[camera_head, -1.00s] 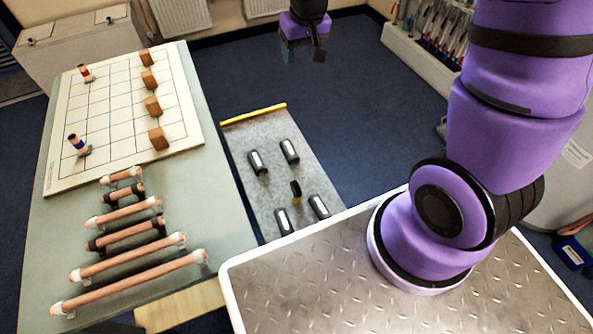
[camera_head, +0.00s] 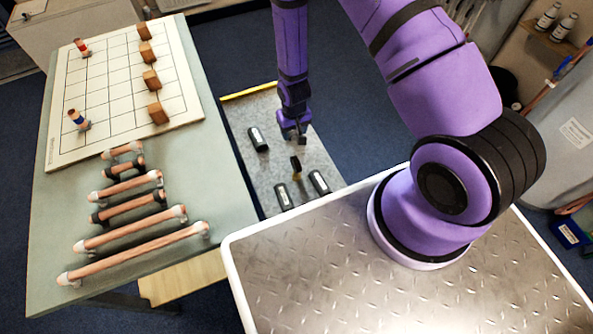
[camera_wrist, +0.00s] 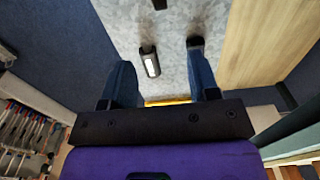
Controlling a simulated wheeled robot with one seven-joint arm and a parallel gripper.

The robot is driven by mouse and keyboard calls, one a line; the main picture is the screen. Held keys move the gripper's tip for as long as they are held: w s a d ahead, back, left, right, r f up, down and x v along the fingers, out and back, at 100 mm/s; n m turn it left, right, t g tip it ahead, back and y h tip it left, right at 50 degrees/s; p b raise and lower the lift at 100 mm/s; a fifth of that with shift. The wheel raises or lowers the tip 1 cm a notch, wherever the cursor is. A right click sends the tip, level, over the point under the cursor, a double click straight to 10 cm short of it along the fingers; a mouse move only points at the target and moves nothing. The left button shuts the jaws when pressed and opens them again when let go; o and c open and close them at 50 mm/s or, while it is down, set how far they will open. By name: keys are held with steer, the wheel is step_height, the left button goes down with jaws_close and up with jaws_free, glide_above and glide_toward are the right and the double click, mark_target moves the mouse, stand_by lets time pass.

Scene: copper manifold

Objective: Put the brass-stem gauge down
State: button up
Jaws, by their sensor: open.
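My gripper (camera_head: 292,130) is over the grey board (camera_head: 235,110) in the head view, pointing down. In the wrist view its two fingers (camera_wrist: 161,58) are wide apart and nothing is held between them. A small dark upright piece with a brownish edge (camera_head: 296,166) stands mid-board, just below the gripper in the picture; I cannot tell surely if it is the brass-stem gauge. A black cylinder with a pale label (camera_wrist: 150,62) shows between the fingers in the wrist view, apart from both.
The table (camera_head: 225,190) at left carries several copper pipes (camera_head: 135,253) and a white gridded panel (camera_head: 100,140) with wooden blocks. A metal-plated top (camera_head: 400,290) is in front.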

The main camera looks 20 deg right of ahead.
glide_above(296, 159)
step_height(296, 159, down, 5)
steer(key=shift+d, duration=0.1)
steer(key=shift+f, duration=5.15)
jaws_close()
